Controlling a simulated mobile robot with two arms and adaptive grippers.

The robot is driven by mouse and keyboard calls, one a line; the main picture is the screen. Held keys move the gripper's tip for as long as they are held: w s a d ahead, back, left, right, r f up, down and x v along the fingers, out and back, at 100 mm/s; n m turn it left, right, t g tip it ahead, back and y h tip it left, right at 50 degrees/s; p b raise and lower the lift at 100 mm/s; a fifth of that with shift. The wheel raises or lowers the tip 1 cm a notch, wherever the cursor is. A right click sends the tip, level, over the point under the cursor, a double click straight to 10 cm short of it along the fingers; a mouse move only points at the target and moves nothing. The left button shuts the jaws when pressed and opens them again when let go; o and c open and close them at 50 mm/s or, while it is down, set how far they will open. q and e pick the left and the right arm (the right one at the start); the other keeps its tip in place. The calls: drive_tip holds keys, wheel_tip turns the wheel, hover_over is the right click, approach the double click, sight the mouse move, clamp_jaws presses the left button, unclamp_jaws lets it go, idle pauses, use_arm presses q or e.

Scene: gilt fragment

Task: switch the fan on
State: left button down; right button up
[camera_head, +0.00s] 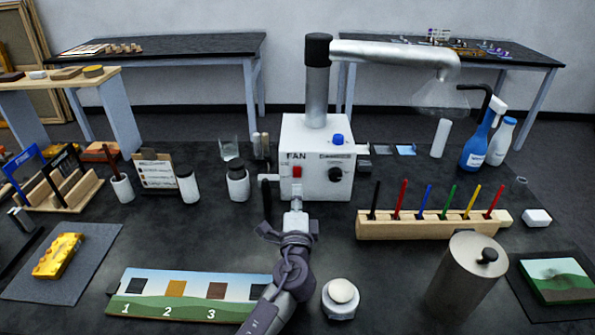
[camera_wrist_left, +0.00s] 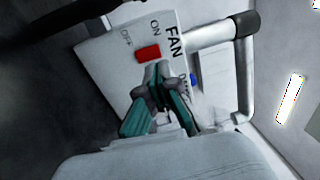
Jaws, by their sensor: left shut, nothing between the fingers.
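The fan unit (camera_head: 317,150) is a white box labelled FAN, with a metal duct rising from its top. A red switch (camera_head: 297,171) sits on its front. In the left wrist view the red switch (camera_wrist_left: 148,53) lies beside ON and OFF markings; I cannot tell which way it is set. My left gripper (camera_head: 297,190) is shut and empty, just in front of and below the switch. In the left wrist view its fingertips (camera_wrist_left: 157,70) are right at the switch's edge; I cannot tell whether they touch. My right gripper is not in view.
A blue button (camera_head: 338,140) and a black knob (camera_head: 335,173) are right of the switch. A wooden rack (camera_head: 430,229) of coloured sticks stands to the right, with a metal canister (camera_head: 462,275) before it. Bottles (camera_head: 238,185) stand to the left.

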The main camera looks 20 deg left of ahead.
sight(297, 168)
use_arm(q)
drive_tip(key=p+x, duration=0.1)
drive_tip(key=x, duration=0.4)
drive_tip(key=shift+w+r, duration=0.15)
drive_tip(key=shift+w, duration=0.2)
drive_tip(key=shift+w+a, duration=0.2)
drive_tip(key=shift+w, duration=0.25)
drive_tip(key=shift+w+r+p, duration=0.15)
drive_tip(key=shift+r+p, duration=0.25)
drive_tip(key=shift+p, duration=0.6)
drive_tip(key=shift+f+b, duration=0.3)
drive_tip(key=shift+f, duration=0.05)
drive_tip(key=shift+a, duration=0.1)
